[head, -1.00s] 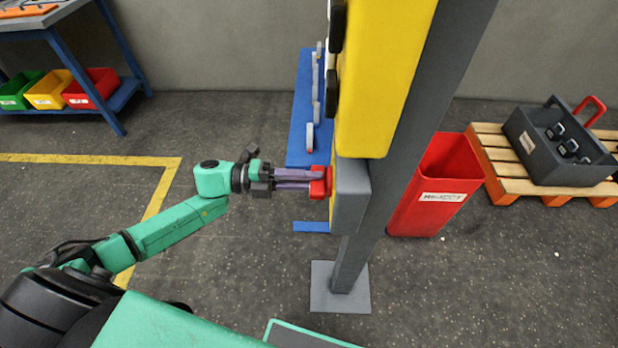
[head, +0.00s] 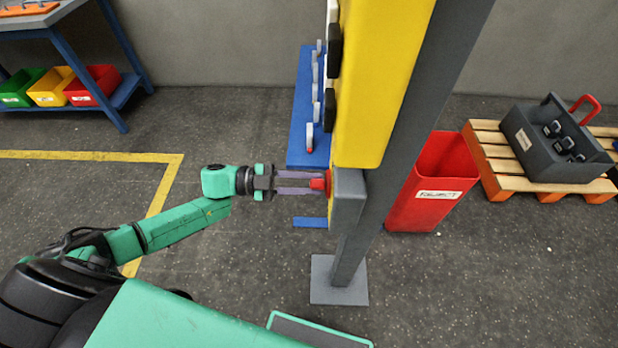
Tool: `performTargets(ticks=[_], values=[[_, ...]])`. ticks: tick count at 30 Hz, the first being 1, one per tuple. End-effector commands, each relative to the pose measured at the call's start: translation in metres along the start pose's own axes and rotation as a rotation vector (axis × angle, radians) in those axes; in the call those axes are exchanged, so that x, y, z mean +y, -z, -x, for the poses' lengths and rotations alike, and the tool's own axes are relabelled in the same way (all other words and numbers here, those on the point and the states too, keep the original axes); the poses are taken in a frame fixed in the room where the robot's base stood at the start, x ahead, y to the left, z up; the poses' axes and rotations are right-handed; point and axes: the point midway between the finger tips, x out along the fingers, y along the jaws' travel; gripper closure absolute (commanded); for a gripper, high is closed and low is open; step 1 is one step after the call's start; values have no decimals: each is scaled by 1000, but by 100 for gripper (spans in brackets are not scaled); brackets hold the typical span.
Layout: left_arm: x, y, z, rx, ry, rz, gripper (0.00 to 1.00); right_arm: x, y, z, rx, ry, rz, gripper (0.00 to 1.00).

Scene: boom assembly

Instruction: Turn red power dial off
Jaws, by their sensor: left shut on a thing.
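The red power dial (head: 327,184) sticks out from the left face of a grey box (head: 348,196) with a yellow front, mounted low on a grey post. My left gripper (head: 318,183) reaches in from the left, its two purple fingers shut on the dial's handle, one above and one below in the picture. The dial's face is seen edge-on, so its marks and setting cannot be read. My right gripper is not in view.
A yellow panel (head: 379,85) with black knobs sits above the box on the grey post (head: 355,245). A red bin (head: 428,195) stands behind the post, beside a pallet (head: 490,160) with a grey tote (head: 540,155). The floor at left is open.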

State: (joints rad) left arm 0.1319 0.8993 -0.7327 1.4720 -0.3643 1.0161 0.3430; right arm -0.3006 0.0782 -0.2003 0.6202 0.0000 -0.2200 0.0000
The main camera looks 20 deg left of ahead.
Motion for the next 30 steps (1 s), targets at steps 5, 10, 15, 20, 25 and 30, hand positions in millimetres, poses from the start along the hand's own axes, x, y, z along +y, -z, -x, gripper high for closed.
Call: performTargets(ticks=[5,10,15,20,25,30], values=[[-1,1,0,-2,-1,167,100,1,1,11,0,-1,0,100],[-1,1,0,-3,-1,322,100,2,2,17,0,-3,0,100],[0,1,0,-3,-1,455,100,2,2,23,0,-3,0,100],[0,0,0,-4,-1,547,100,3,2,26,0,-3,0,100],[1,0,0,-3,-1,609,100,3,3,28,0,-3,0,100],[1,-1,0,-3,0,639,100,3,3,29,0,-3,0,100]])
